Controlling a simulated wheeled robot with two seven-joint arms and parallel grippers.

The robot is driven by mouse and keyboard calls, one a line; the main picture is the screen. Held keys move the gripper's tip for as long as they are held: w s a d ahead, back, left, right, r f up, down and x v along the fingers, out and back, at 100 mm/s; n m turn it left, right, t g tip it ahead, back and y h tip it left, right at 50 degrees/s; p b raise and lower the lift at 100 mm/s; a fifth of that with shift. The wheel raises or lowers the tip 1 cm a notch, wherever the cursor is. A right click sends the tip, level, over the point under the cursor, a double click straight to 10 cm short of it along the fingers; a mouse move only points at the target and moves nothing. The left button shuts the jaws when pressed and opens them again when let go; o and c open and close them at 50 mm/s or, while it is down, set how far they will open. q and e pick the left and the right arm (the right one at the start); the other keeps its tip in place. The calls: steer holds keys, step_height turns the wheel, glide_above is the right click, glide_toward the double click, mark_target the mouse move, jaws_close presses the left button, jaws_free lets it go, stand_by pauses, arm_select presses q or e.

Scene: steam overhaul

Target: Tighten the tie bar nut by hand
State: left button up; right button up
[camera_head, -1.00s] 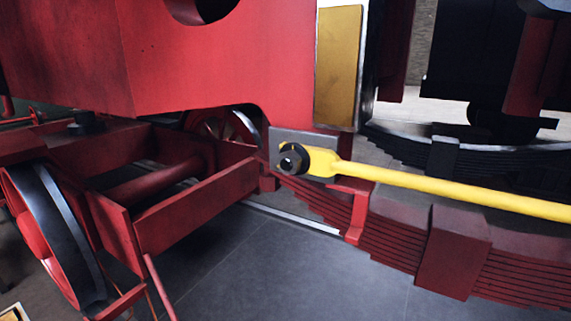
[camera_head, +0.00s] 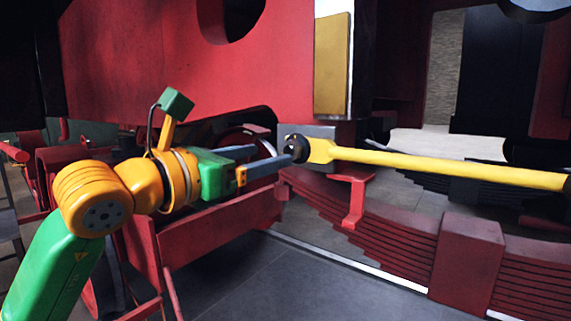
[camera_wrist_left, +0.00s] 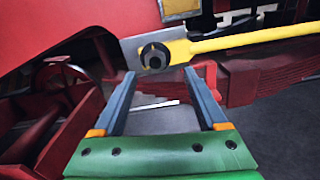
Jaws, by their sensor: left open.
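The tie bar (camera_head: 450,169) is a long yellow rod running right from a fork end in the head view. The dark tie bar nut (camera_head: 297,147) sits at its left end, against a grey plate. In the left wrist view the nut (camera_wrist_left: 155,56) is ahead of the fingers, above the gap between them. My left gripper (camera_head: 276,159) has come in from the left and is open, its two grey fingers pointing right toward the nut. The fingertips overlap the nut's left edge in the head view; whether they touch it I cannot tell. My right gripper is not in view.
The red locomotive frame (camera_head: 165,60) hangs above the bar. A stack of red leaf springs (camera_head: 390,235) lies below it, with a red bracket (camera_head: 352,195) just under the bar. Dark floor (camera_head: 255,280) is open below.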

mark_target(288, 149)
arm_select(q)
steer(key=p+x, duration=0.1)
steer(key=x, duration=0.1)
steer(key=p+x, duration=0.1)
steer(key=x, duration=0.1)
steer(key=p+x, duration=0.1)
steer(key=x, duration=0.1)
steer(key=shift+w+a+r+p, duration=0.2)
steer(key=shift+w+p, duration=0.1)
steer(key=shift+w, duration=0.25)
steer(key=shift+w+d+f, duration=0.15)
steer(key=shift+d, duration=0.2)
steer(key=shift+a, duration=0.1)
steer(key=shift+c, duration=0.2)
jaws_close()
